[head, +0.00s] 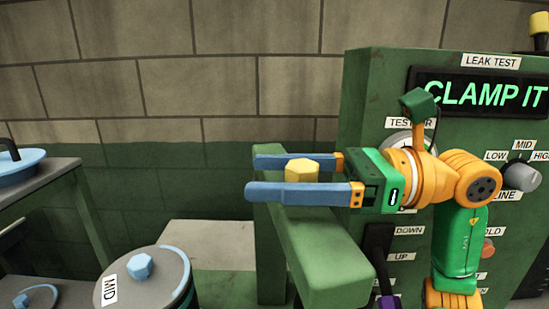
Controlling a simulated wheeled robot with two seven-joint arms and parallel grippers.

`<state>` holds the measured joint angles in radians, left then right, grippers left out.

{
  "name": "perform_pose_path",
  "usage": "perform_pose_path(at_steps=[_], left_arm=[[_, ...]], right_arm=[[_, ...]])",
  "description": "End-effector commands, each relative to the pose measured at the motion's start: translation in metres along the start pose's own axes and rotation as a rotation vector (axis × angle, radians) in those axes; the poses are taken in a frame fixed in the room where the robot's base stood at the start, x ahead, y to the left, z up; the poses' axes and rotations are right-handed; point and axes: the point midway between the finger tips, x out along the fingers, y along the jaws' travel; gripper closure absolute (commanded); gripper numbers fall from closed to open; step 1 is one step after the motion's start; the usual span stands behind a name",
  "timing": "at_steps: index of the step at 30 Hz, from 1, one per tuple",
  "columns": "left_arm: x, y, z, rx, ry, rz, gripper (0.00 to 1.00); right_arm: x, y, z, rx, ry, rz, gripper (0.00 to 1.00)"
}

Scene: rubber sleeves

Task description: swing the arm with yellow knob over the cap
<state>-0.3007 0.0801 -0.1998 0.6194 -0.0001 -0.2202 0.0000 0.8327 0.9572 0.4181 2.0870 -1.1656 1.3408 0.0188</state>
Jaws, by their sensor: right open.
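The yellow hexagonal knob (301,170) stands on the far end of a thick green swing arm (325,250) attached to the green machine. My right gripper (252,178) reaches in from the right with its two blue fingers pointing left. The fingers are open, one on the far side and one on the near side of the knob, with visible gaps. A round grey lid (135,290) with a blue hexagonal knob and a MID label sits at the lower left, apart from the arm. I cannot tell whether it is the cap. My left gripper is not in view.
The green machine panel (375,95) has a lit CLAMP IT display (487,94), a gauge partly hidden by my arm, a grey dial (521,176) and a DOWN/UP lever (379,245). A grey table (50,180) with a blue dish stands at the left.

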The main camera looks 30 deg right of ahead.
Motion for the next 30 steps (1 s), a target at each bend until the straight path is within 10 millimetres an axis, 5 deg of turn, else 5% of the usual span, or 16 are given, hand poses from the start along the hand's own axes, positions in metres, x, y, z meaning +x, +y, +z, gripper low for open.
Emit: perform_pose_path(at_steps=[7, 15, 30], left_arm=[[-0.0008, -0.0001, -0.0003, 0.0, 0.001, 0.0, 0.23], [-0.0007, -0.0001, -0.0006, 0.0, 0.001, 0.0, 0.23], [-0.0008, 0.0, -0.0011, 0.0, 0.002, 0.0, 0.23]], right_arm=[[0.0032, 0.0004, -0.0009, -0.001, 0.0, 0.0, 0.27], [0.0029, 0.0003, -0.0008, -0.001, 0.0, 0.0, 0.98], [0.0028, 0.0002, -0.0006, 0.0, 0.0, 0.0, 1.0]])
